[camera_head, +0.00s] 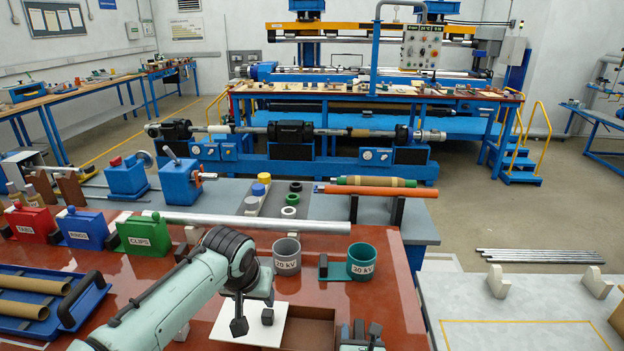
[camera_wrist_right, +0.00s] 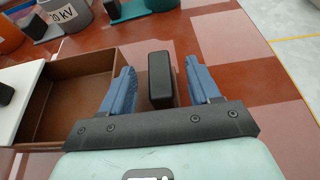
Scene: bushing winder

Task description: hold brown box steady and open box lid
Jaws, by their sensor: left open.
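The brown box (camera_head: 308,332) is at the bottom centre of the head view, on the red-brown table. In the right wrist view its inside (camera_wrist_right: 75,95) shows empty where visible. The white lid (camera_head: 226,326) lies toward the left of the box, leaving the right part uncovered. My left gripper (camera_head: 253,322) is open over the lid; contact with it is unclear. My right gripper (camera_wrist_right: 160,85) is open at the box's right side, its fingers apart on either side of a black upright handle (camera_wrist_right: 160,70), with gaps to both.
A grey 70 kV cup (camera_head: 287,257) and a green 30 kV cup (camera_head: 361,262) stand behind the box. Red, blue and green bins (camera_head: 145,235) and a blue tray (camera_head: 80,310) lie to the left. A long metal tube (camera_head: 260,224) spans the back. The table right of the box is clear.

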